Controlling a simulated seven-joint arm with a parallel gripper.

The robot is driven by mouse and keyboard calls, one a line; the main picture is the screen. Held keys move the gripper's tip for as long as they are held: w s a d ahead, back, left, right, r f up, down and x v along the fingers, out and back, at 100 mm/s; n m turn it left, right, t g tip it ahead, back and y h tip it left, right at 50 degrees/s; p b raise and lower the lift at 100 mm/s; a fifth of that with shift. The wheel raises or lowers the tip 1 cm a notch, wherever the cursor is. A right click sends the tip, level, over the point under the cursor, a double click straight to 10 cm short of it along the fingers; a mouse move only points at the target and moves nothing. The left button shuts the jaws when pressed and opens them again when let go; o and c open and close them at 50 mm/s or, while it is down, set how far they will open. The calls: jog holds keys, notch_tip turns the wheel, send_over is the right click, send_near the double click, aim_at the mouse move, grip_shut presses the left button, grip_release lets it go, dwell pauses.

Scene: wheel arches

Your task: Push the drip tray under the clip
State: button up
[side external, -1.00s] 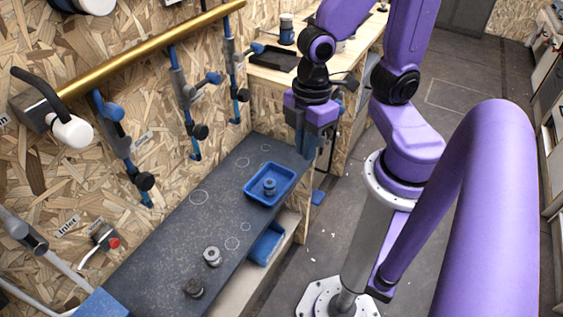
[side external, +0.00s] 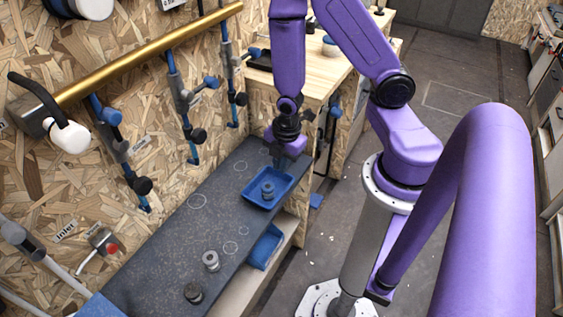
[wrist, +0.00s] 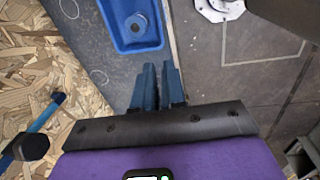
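The blue drip tray (side external: 284,192) lies flat on the dark bench, near its right edge. The tray also shows in the wrist view (wrist: 136,44), cut off by the top edge. My gripper (side external: 281,162) is low over the bench, at the tray's far side. In the wrist view its two blue fingers (wrist: 159,66) are close together with nothing between them, just short of the tray. Several blue-and-grey clips hang from the brass rail along the wall, one of them here (side external: 184,102). I cannot tell which clip is meant.
White circles (side external: 198,201) mark the bench top. Another blue tray (side external: 265,246) sits on the shelf below. The bench between tray and wall is clear. A wooden counter stands behind.

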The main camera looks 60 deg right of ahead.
jog(key=shift+f, duration=0.1)
dwell(0.3)
send_near(276, 201)
jog(key=f, duration=0.3)
jog(key=w+f, duration=0.1)
jog(key=f, duration=0.5)
jog(key=shift+w+f, duration=0.15)
jog(key=shift+f, duration=0.1)
dwell(0.3)
grip_shut()
jog(key=shift+w+a, duration=1.7)
jog(key=shift+w, duration=0.6)
jog(key=shift+w+a, duration=1.7)
jog(key=shift+w, duration=0.6)
jog(key=shift+w+a, duration=1.7)
jog(key=shift+w, duration=0.6)
